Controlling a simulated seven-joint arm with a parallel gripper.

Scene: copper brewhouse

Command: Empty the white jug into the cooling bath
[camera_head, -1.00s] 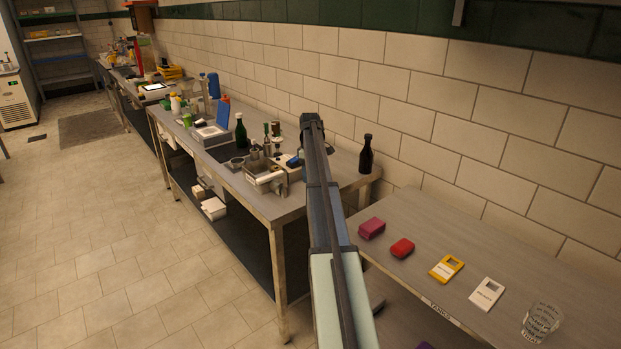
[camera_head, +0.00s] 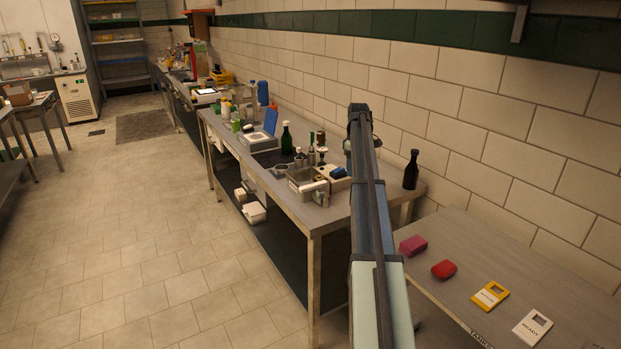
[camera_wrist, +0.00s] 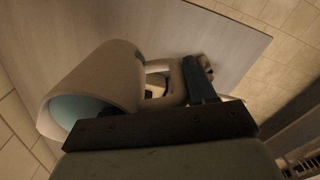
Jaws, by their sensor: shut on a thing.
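The white jug (camera_wrist: 105,78) fills the left of the wrist view, tilted in the picture with its open mouth at the lower left. A pale blue surface (camera_wrist: 75,112) shows inside it. My gripper (camera_wrist: 192,82) is shut on the jug's handle. In the head view my arm hides most of the gripper and jug. A steel open-topped tub (camera_head: 303,178) stands near the front end of the long bench, left of my arm; it may be the cooling bath. Its contents cannot be made out.
Several items crowd the long bench (camera_head: 322,214). The left floor is clear.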

